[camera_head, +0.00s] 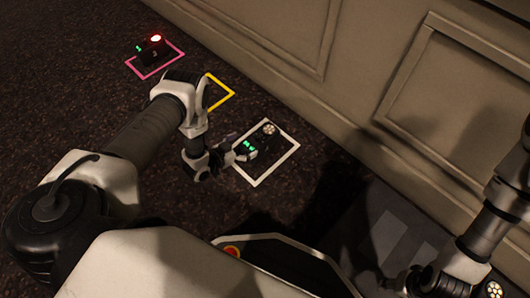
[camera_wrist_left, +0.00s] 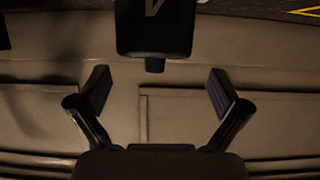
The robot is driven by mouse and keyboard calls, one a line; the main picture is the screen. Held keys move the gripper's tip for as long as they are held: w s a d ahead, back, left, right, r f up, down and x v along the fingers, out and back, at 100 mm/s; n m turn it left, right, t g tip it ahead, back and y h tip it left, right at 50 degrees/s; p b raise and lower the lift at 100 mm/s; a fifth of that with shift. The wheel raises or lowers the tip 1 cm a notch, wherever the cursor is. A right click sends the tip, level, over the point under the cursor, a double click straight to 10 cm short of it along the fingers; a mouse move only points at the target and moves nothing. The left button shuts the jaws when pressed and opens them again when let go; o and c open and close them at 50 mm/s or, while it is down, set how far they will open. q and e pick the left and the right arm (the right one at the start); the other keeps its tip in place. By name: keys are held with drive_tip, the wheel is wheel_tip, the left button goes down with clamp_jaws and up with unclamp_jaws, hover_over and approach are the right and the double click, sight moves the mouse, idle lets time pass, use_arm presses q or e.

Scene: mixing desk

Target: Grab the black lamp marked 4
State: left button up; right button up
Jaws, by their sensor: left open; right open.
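A black lamp (camera_head: 268,130) with a pale round top and green lights stands in the white square outline (camera_head: 285,158) on the floor. In the left wrist view a black block (camera_wrist_left: 155,35) with a partly cut-off pale mark, perhaps a 4, is at the top centre. My left gripper (camera_head: 240,153) is open beside the lamp, partly covering it. In the left wrist view its open fingers (camera_wrist_left: 159,92) are spread, with the block above and between them and a gap on both sides. My right gripper (camera_head: 390,284) is low at the right, far from the lamp.
A black lamp marked 3 (camera_head: 153,53) with a lit red top stands in a pink outline (camera_head: 135,70) at upper left. A yellow outline (camera_head: 222,98) lies between, partly behind my left arm. A panelled beige wall (camera_head: 390,75) runs close behind the white outline.

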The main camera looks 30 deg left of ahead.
sight(255, 140)
use_arm(q)
drive_tip(key=b+x, duration=0.1)
drive_tip(key=x, duration=0.1)
drive_tip(key=b+x, duration=0.2)
drive_tip(key=x, duration=0.1)
drive_tip(key=b+x, duration=0.1)
drive_tip(key=x, duration=0.1)
drive_tip(key=shift+d+f+b, duration=0.2)
drive_tip(key=shift+d+b, duration=0.15)
use_arm(e)
wheel_tip(255, 140, down, 5)
drive_tip(key=shift+w+f, duration=0.1)
drive_tip(key=shift+w, duration=0.05)
use_arm(q)
drive_tip(key=shift+w, duration=0.2)
drive_tip(key=shift+r, duration=0.15)
use_arm(e)
drive_tip(key=shift+r, duration=0.25)
use_arm(q)
drive_tip(key=shift+c, duration=0.7)
drive_tip(key=c, duration=1.7)
drive_tip(key=shift+r, duration=0.1)
drive_tip(key=shift+c, duration=0.3)
drive_tip(key=shift+r, duration=0.1)
use_arm(e)
drive_tip(key=shift+r, duration=0.1)
